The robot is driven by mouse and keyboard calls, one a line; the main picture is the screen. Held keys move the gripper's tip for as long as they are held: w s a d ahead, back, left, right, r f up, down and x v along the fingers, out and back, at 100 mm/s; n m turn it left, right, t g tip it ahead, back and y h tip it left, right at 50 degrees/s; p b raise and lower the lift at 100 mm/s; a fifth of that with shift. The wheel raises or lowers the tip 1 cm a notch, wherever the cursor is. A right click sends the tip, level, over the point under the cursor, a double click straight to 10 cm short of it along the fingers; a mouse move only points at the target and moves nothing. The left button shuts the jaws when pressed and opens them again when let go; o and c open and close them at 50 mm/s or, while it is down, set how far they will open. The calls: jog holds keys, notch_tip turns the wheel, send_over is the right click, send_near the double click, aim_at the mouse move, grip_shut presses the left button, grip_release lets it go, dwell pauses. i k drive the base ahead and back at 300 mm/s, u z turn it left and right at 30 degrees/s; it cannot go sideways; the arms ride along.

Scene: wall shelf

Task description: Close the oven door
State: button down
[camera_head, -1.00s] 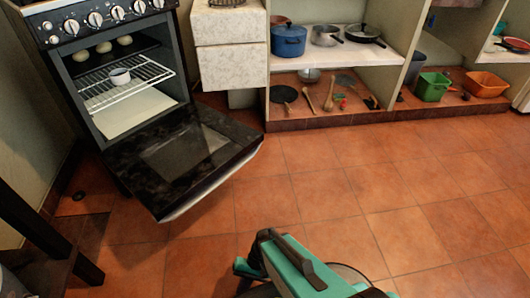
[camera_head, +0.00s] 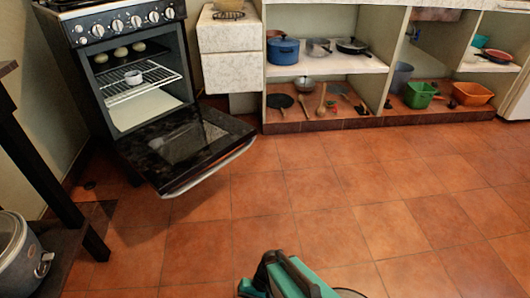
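The oven (camera_head: 88,75) stands at the back left with its black door (camera_head: 185,148) folded down wide open, a little above the floor. A pale handle bar (camera_head: 212,170) runs along the door's outer edge. Inside the oven are a wire rack with a small white cup (camera_head: 133,77) and several round pale items above it. Part of my green and black arm shows at the bottom centre, well apart from the door. My gripper's fingers are not visible.
A dark table or stand (camera_head: 45,165) is at the left, with a slow cooker (camera_head: 20,255) low beside it. White drawers (camera_head: 229,62) stand right of the oven. Open shelves with pots line the back. The tiled floor (camera_head: 330,200) in the middle is clear.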

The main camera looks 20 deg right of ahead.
aim_at(167, 152)
jog(key=z, duration=0.15)
jog(key=k, duration=0.85)
jog(key=u, duration=1.1)
jog(key=i, duration=1.3)
jog(key=u, duration=0.05)
